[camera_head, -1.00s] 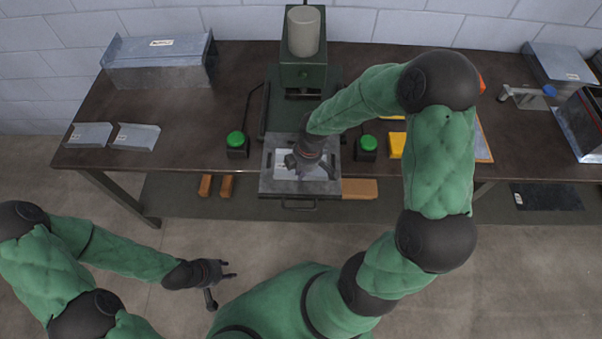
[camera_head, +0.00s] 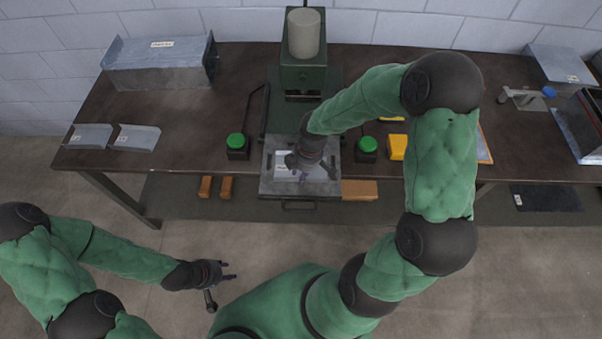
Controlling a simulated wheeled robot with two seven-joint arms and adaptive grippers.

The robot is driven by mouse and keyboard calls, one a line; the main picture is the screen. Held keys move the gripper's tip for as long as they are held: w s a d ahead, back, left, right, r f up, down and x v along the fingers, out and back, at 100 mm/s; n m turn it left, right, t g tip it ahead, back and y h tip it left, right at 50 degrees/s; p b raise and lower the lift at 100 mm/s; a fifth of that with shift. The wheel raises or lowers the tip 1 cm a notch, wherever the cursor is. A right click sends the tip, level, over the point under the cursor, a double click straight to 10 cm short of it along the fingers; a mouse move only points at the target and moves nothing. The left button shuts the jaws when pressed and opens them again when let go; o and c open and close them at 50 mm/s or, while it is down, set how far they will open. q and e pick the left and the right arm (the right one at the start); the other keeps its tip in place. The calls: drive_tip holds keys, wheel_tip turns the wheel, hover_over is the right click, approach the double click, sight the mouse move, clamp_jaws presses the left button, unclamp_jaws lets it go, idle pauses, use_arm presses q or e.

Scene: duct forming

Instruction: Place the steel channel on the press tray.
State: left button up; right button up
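My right gripper (camera_head: 313,168) is over the press tray (camera_head: 270,187) in front of the green press. Its dark fingers look spread apart, with one to each side. A pale grey metal piece (camera_head: 284,170) with a white label lies on the tray under this gripper. The gripper hides part of it, so I cannot tell whether it is the steel channel or whether the fingers touch it. Two small bent steel pieces (camera_head: 88,137) and (camera_head: 137,138) lie side by side at the table's left end. My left gripper (camera_head: 227,277) is open and empty, above the floor in front of the table.
The green press (camera_head: 303,75) stands behind the tray, flanked by green buttons (camera_head: 237,140) and (camera_head: 367,144). A large galvanized duct piece (camera_head: 160,65) is at the back left. The left-middle tabletop is clear.

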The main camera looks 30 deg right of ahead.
wheel_tip(320, 180, up, 11)
drive_tip(key=d+p, duration=0.1)
drive_tip(key=p, duration=0.1)
drive_tip(key=shift+s+d, duration=0.2)
drive_tip(key=shift+s, duration=0.25)
idle(0.8)
